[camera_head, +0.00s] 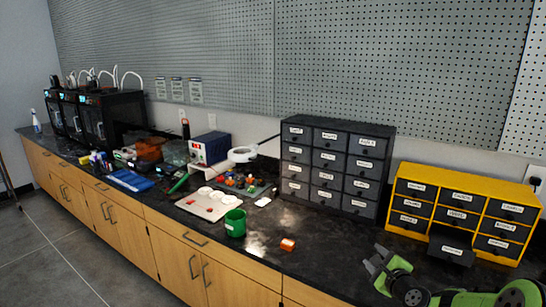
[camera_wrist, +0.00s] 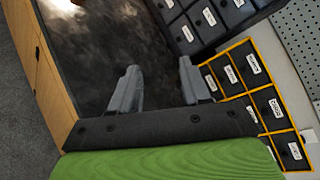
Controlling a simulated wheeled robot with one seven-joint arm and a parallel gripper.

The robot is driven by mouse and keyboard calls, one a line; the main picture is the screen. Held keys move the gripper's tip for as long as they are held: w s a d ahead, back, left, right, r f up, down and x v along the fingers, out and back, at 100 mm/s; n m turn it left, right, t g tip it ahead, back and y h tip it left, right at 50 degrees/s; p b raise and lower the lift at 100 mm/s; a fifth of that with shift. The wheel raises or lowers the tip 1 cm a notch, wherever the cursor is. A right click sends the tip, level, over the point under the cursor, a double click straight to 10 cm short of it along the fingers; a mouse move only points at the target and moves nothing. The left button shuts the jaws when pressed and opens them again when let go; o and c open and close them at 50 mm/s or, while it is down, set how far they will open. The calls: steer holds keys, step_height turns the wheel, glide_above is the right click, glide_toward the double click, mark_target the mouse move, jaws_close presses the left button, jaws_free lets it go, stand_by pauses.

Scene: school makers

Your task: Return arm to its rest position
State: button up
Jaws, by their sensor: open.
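My gripper (camera_head: 377,262) is at the lower right of the head view, at the end of my green arm. Its two grey fingers stand apart with nothing between them. In the wrist view my gripper (camera_wrist: 160,88) shows the same open fingers, with the dark countertop (camera_wrist: 100,40) beyond them. In the head view the gripper is in front of the yellow drawer cabinet (camera_head: 393,218), above the counter.
One drawer (camera_head: 451,250) of the yellow cabinet sticks out near my arm. A black drawer cabinet (camera_head: 338,126) stands left of it. A small orange block (camera_head: 288,244) and a green cup (camera_head: 235,223) stand on the counter. A pegboard wall (camera_head: 420,70) is behind.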

steer(key=s+a+r+n+g+y+p, duration=0.1)
steer(key=s+a+r+n+g+p, duration=0.15)
steer(key=s+a+r+n, duration=0.45)
steer(key=s+a+r+n+g+p, duration=0.1)
steer(key=s+a+r+n+g, duration=0.35)
steer(key=s+a+n, duration=0.4)
steer(key=s+a+r+n+g+p, duration=0.1)
steer(key=s+r+n, duration=0.1)
steer(key=s, duration=0.5)
steer(key=s+r+n+p, duration=0.1)
steer(key=s+n, duration=0.3)
steer(key=s, duration=0.4)
steer(key=s+a+r+n+g+h+p, duration=0.1)
steer(key=s+r+n, duration=0.1)
steer(key=s, duration=0.5)
steer(key=shift+s+a+r+n+g+p, duration=0.15)
steer(key=shift+a+r+n+g+p, duration=0.2)
steer(key=shift+n, duration=0.2)
